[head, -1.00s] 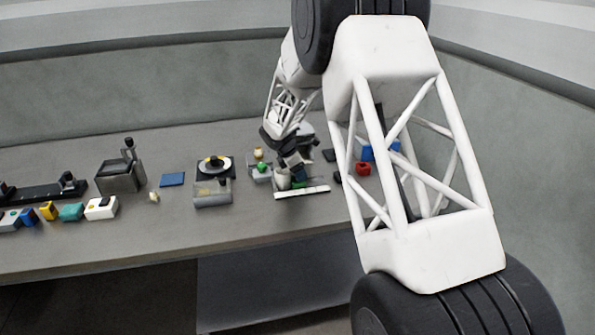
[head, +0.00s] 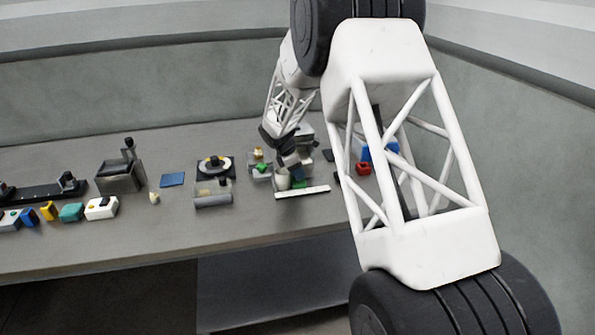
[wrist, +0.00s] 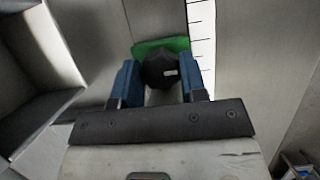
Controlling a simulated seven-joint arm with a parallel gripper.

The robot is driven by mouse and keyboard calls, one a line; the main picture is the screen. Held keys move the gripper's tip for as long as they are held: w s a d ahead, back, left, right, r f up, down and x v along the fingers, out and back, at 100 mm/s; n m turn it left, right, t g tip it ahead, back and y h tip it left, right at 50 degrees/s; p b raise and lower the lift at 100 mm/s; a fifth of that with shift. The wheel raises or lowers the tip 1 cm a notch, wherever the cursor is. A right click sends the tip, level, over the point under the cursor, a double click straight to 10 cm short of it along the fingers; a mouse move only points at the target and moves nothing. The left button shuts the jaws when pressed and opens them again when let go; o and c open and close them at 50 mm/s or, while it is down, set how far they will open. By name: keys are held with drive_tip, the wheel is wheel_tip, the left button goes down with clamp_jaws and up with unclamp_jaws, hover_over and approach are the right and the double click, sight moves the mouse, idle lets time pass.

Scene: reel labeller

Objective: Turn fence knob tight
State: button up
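The fence knob (wrist: 160,70) is black with a small pale mark on its face. It sits in front of a green piece (wrist: 160,45) in the wrist view. My gripper (wrist: 160,78) has its two blue fingers on either side of the knob, with no clear gap at either side, so it looks shut on it. In the head view my gripper (head: 291,168) is small and low over the bench, and the knob cannot be made out there. The green piece (head: 300,184) shows just below it, behind a white marked scale strip (head: 302,192).
The scale strip (wrist: 202,40) runs close beside the right finger. On the bench (head: 150,235) stand a reel device (head: 215,166), a clear-topped box (head: 212,194) and a blue pad (head: 172,180). A red part (head: 363,168) lies right of my gripper.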

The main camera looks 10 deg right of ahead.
drive_tip(key=o, duration=0.4)
drive_tip(key=shift+o, duration=0.2)
drive_tip(key=v, duration=0.7)
drive_tip(key=shift+a+r, duration=0.2)
drive_tip(key=shift+r, duration=0.15)
